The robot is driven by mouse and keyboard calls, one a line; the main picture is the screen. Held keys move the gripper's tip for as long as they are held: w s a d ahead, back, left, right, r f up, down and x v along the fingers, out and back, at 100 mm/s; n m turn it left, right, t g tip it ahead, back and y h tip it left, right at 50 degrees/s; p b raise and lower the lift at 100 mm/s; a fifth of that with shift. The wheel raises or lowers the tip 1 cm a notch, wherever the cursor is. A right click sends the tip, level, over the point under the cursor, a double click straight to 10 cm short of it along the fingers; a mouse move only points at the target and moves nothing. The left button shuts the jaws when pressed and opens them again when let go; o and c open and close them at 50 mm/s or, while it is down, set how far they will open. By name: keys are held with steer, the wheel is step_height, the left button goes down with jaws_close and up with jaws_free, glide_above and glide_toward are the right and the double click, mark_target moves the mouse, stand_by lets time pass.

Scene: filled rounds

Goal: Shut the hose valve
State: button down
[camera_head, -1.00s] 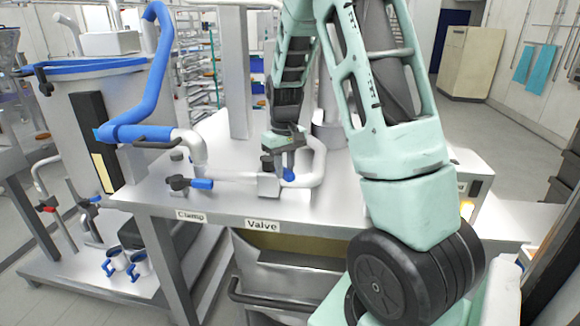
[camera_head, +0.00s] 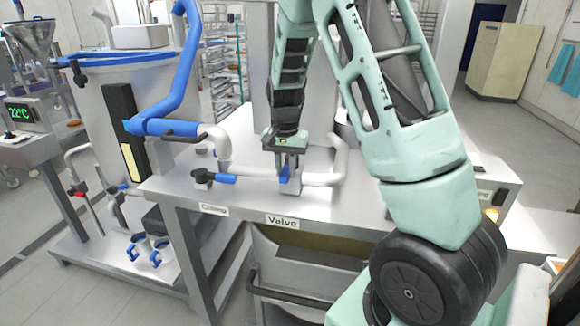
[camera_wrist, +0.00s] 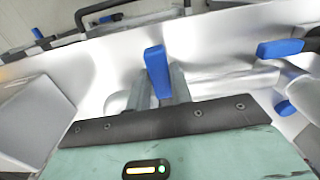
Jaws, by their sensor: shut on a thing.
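The hose valve (camera_head: 291,187) sits on the bench's front part in the pale hose line, above a label reading Valve. Its blue handle (camera_head: 284,175) stands over the body in the head view. My gripper (camera_head: 287,164) reaches down from above and is shut on this handle. In the wrist view the blue handle (camera_wrist: 157,70) rises between the two grey fingers of my gripper (camera_wrist: 163,88). The valve body is partly hidden by the gripper, so the handle's exact angle to the hose is hard to tell.
A clamp with a blue handle (camera_head: 224,179) and black knob sits left of the valve. A blue hose (camera_head: 172,80) runs up beside the steel tank (camera_head: 95,115). A grey bin (camera_head: 290,265) is under the bench.

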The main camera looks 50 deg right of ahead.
steer(key=shift+w+m, duration=0.25)
steer(key=shift+m, duration=0.05)
steer(key=c, duration=1.2)
jaws_free()
steer(key=shift+a, duration=0.1)
steer(key=shift+c, duration=0.2)
step_height(320, 180, up, 18)
steer(key=b, duration=0.4)
steer(key=shift+f, duration=0.25)
